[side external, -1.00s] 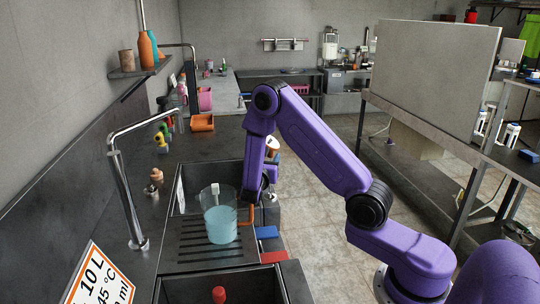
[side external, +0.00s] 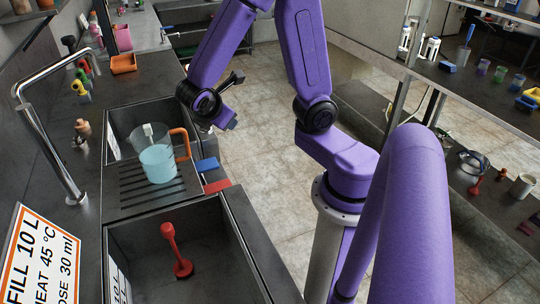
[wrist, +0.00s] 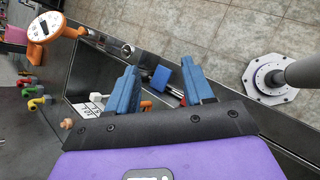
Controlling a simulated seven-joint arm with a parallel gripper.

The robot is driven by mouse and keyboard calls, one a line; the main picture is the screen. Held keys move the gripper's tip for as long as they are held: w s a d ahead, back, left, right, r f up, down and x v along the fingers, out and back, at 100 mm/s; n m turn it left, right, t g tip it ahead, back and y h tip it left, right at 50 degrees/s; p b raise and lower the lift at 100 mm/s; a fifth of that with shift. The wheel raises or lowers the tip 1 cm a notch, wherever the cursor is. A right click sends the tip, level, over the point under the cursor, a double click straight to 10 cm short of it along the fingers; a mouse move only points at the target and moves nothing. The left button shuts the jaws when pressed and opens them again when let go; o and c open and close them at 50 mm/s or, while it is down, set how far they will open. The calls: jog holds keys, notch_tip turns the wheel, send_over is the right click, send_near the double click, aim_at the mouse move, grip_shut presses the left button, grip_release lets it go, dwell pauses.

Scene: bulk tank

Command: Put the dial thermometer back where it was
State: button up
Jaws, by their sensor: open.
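The dial thermometer (wrist: 43,28) shows in the wrist view at the upper left: a round white dial in an orange surround, with an orange part beside it, near the sink's metal edge. I cannot make it out in the side view, where my arm covers part of the counter. My gripper (wrist: 159,66) is open in the wrist view, its two blue fingers apart with nothing held between them. The thermometer is left of the fingers, apart from them. In the side view my gripper (side external: 226,117) hangs near the sink's front edge, right of the jug; its fingers are unclear.
A clear jug (side external: 157,163) of blue liquid with an orange handle stands on the slotted drainer (side external: 130,200). A red plunger-like tool (side external: 177,250) stands in the near basin. Blue (side external: 207,165) and red (side external: 218,186) pieces lie along the front edge. A tall tap (side external: 45,130) rises at left.

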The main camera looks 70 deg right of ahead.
jog(key=s+a+m+g+y, duration=0.1)
jog(key=s+a+y, duration=0.3)
jog(key=s+a, duration=0.2)
jog(key=s+a+r+g+y, duration=0.1)
jog(key=s+a+y, duration=0.4)
jog(key=s, duration=0.6)
jog(key=shift+s+a+m+y, duration=0.15)
jog(key=shift+a+m+y, duration=0.15)
jog(key=shift+a+m, duration=0.1)
jog(key=shift+d+r, duration=0.1)
